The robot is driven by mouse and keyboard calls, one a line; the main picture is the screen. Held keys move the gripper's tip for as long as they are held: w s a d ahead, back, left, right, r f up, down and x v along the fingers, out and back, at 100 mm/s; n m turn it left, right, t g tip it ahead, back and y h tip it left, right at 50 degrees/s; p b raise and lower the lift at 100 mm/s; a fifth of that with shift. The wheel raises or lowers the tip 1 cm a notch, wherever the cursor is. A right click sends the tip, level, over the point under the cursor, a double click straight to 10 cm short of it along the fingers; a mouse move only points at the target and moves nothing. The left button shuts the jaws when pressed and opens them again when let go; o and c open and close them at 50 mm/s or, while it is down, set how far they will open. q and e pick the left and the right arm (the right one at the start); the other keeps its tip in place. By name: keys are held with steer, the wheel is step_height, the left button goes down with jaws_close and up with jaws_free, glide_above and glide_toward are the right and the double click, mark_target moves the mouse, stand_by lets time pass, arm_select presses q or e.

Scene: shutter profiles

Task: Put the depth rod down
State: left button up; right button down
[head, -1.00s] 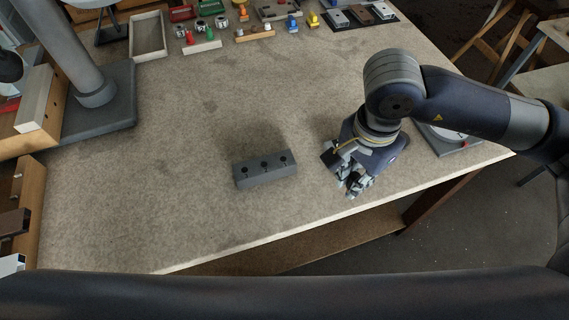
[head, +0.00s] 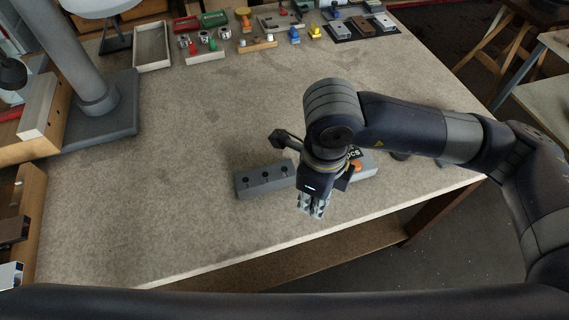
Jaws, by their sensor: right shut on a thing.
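My right gripper (head: 314,207) points down over the front part of the bench, just right of the grey block. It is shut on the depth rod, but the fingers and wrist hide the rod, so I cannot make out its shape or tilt. The grey block (head: 262,184) lies on the bench with three dark holes in its top. Its right end is close to my gripper in the picture; I cannot tell whether they touch. My left gripper is not in view.
A grey part with an orange spot (head: 357,166) shows behind my wrist, partly hidden. A grey stand base (head: 105,125) is at left, a shallow tray (head: 152,46) at the back left. Several small items line the back. The bench (head: 170,200) is clear left of the block.

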steer(key=w+a+f, duration=0.1)
steer(key=w+a, duration=0.1)
steer(key=w, duration=0.2)
steer(key=w+a+f, duration=0.2)
steer(key=w, duration=0.2)
steer(key=w+a+f+b, duration=0.1)
steer(key=w+a, duration=0.1)
steer(key=w, duration=0.2)
steer(key=shift+w+f, duration=0.4)
steer(key=shift+d, duration=0.1)
steer(key=shift+f, duration=0.25)
steer(key=c, duration=1.5)
jaws_free()
steer(key=shift+r, duration=0.1)
steer(key=shift+c, duration=0.2)
